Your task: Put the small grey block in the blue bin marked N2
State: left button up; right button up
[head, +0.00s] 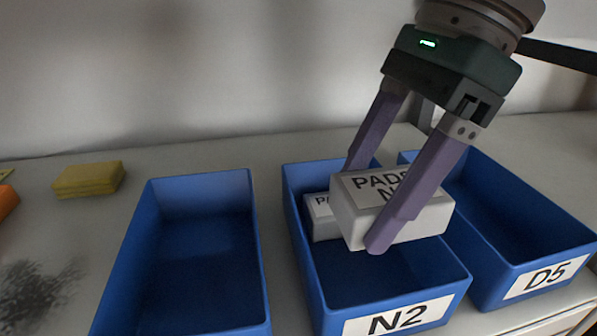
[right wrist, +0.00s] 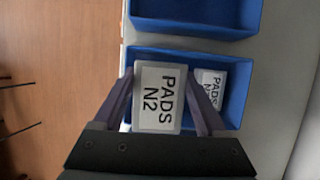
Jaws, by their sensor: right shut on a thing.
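The small grey block (head: 415,217) has a white label reading PADS N2 and is shut between the fingers of my right gripper (head: 366,207). It is held over the blue bin marked N2 (head: 398,318), near the rim height; how far it is above the floor I cannot tell. In the right wrist view the block (right wrist: 157,98) sits between the two fingers (right wrist: 160,98), with the blue bin (right wrist: 180,56) around it. A second grey block (head: 322,222) with a similar label lies inside the same bin at the back left, partly hidden behind the held one. My left gripper is not in view.
A blue bin marked D5 (head: 548,278) stands to the right, and an empty blue bin (head: 192,313) to the left. A yellow block (head: 88,179) and an orange thing (head: 7,200) lie at the far left. A wall (head: 200,80) runs behind the table.

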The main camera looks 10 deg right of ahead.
jog(key=shift+w+f, duration=0.25)
send_over(338, 293)
jog(key=d, duration=0.1)
jog(key=f, duration=0.5)
jog(key=shift+d+f, duration=0.2)
jog(key=shift+f, duration=2.2)
jog(key=shift+f, duration=0.1)
jog(key=o, duration=1.1)
jog(key=shift+r, duration=0.25)
jog(key=v, duration=1.2)
